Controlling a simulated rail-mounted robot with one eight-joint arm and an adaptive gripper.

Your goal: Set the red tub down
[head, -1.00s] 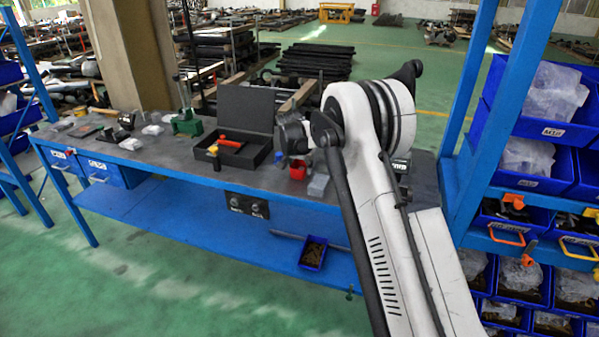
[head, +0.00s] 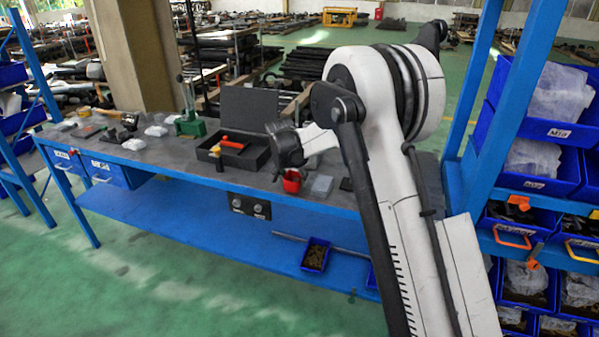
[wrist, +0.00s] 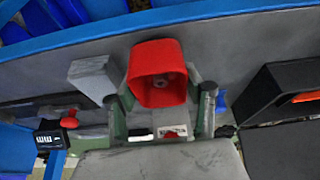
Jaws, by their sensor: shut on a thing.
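The red tub (head: 292,182) is at the front of the grey workbench (head: 190,170) in the head view, just below my dark wrist. In the wrist view the red tub (wrist: 157,72) shows its open top and is empty. My gripper (wrist: 163,112) has a finger on each side of it and is shut on it. I cannot tell whether the tub's underside touches the bench top. My wrist hides part of the fingers in the head view.
A clear-grey box (head: 320,186) stands close to the tub's right. An open black case (head: 240,155) with an orange-handled tool lies to its left. The blue bench edge (wrist: 130,32) is near. Blue shelving with bins (head: 545,150) stands at the right.

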